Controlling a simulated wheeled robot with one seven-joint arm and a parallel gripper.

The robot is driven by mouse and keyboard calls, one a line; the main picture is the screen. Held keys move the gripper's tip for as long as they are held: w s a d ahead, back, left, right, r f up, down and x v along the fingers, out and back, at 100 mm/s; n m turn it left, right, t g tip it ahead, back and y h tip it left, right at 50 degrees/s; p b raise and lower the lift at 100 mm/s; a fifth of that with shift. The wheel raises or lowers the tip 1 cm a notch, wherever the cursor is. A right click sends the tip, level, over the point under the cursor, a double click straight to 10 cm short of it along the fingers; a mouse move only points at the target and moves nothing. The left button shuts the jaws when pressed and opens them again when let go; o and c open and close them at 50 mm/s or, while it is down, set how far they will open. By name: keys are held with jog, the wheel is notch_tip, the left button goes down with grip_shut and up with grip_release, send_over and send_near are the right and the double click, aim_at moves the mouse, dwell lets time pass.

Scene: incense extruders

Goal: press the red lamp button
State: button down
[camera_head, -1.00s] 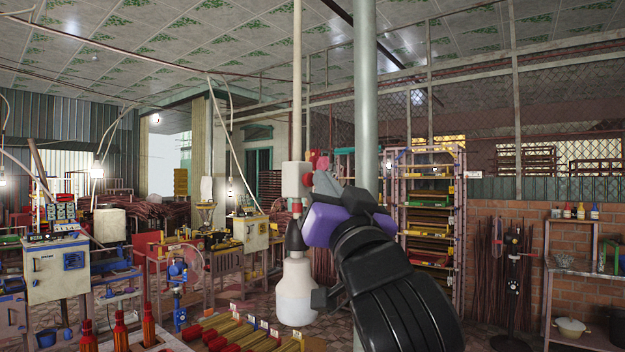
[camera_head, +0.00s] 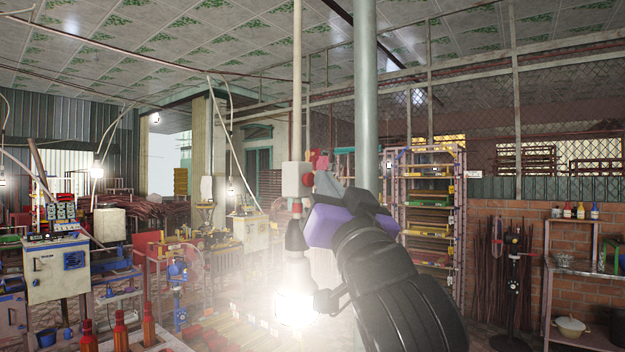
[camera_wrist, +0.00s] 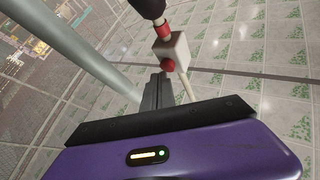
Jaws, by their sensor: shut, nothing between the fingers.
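The red lamp button (camera_head: 307,180) sits on the right side of a small white switch box (camera_head: 291,178) hanging on a pale cord. Below the box, a black socket holds a large bulb (camera_head: 295,302), which is glowing brightly. My gripper (camera_head: 322,182) is shut and empty, just right of the button. In the wrist view the red button (camera_wrist: 168,65) lies right by the dark fingertips (camera_wrist: 160,77); I cannot tell whether they touch. A second red part (camera_wrist: 163,31) joins the box to the socket.
A grey-green vertical pole (camera_head: 366,120) stands close to my arm. Below the lamp is a table with red bottles (camera_head: 120,330) and incense bundles, partly washed out by glare. A shelf rack (camera_head: 430,215) stands behind on the right.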

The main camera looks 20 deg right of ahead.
jog(key=shift+s, duration=0.1)
jog(key=shift+s+d+p, duration=0.2)
jog(key=shift+s+d, duration=0.7)
jog(key=shift+s, duration=0.3)
jog(key=shift+s+d+p, duration=0.15)
jog(key=shift+s+d, duration=0.7)
jog(key=shift+s, duration=0.3)
jog(key=s+f, duration=0.5)
jog(key=f, duration=0.6)
jog(key=s+f+n+g, duration=0.1)
jog(key=s+f, duration=0.5)
jog(key=f, duration=0.5)
jog(key=s+f, duration=0.5)
jog(key=f, duration=0.6)
jog(key=s+f+n+g, duration=0.1)
jog(key=s+f+g, duration=0.3)
jog(key=s+f, duration=0.5)
jog(key=s+a+f+n+g, duration=0.1)
jog(key=s+f+g, duration=0.2)
jog(key=s+f, duration=0.7)
jog(key=s, duration=0.5)
jog(key=shift+s+g+y, duration=0.4)
